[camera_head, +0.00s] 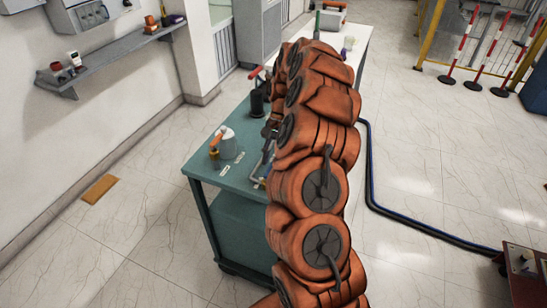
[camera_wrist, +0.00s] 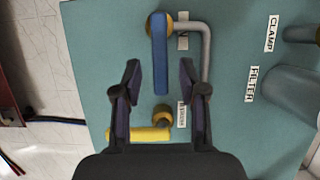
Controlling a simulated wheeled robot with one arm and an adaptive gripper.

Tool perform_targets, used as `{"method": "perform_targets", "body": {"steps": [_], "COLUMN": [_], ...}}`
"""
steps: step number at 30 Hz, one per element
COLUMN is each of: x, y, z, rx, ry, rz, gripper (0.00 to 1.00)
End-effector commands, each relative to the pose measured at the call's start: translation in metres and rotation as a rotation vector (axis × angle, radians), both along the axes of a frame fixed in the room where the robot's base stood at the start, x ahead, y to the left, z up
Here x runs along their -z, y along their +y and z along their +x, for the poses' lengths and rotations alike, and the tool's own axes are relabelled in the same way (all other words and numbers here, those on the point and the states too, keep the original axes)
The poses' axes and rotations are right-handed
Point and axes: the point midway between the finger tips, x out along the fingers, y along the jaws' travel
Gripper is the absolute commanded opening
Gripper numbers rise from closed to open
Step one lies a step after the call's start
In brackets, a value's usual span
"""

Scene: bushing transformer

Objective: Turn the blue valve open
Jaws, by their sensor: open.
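The blue valve handle (camera_wrist: 160,60) shows in the wrist view as a long bar on a brass fitting at the top of the picture. It points down the picture, toward my gripper. My gripper (camera_wrist: 159,68) is open, with one finger on each side of the bar's near end. I see gaps between the bar and both fingers. I cannot tell how high the fingers are above it.
A yellow valve handle (camera_wrist: 140,133) lies just below, partly between my fingers. A grey pipe (camera_wrist: 206,60) bends beside the blue valve. Labels reading CLAMP and FILTER lie right.

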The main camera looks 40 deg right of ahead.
Motion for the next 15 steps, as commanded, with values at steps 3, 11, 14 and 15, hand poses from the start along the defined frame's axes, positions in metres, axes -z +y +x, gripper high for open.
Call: {"method": "perform_targets", "body": {"steps": [3, 11, 14, 15], "x": [0.0002, 0.0000, -0.0001, -0.0001], "y": [-0.0001, -0.0002, -0.0002, -0.0001], "z": [0.0001, 0.0003, 0.0004, 0.0004], "rx": [0.000, 0.000, 0.000, 0.000], "ry": [-0.001, -0.001, -0.001, -0.001], "rz": [-0.001, -0.001, 0.000, 0.000], "gripper": [0.42, 0.24, 0.14, 0.09]}}
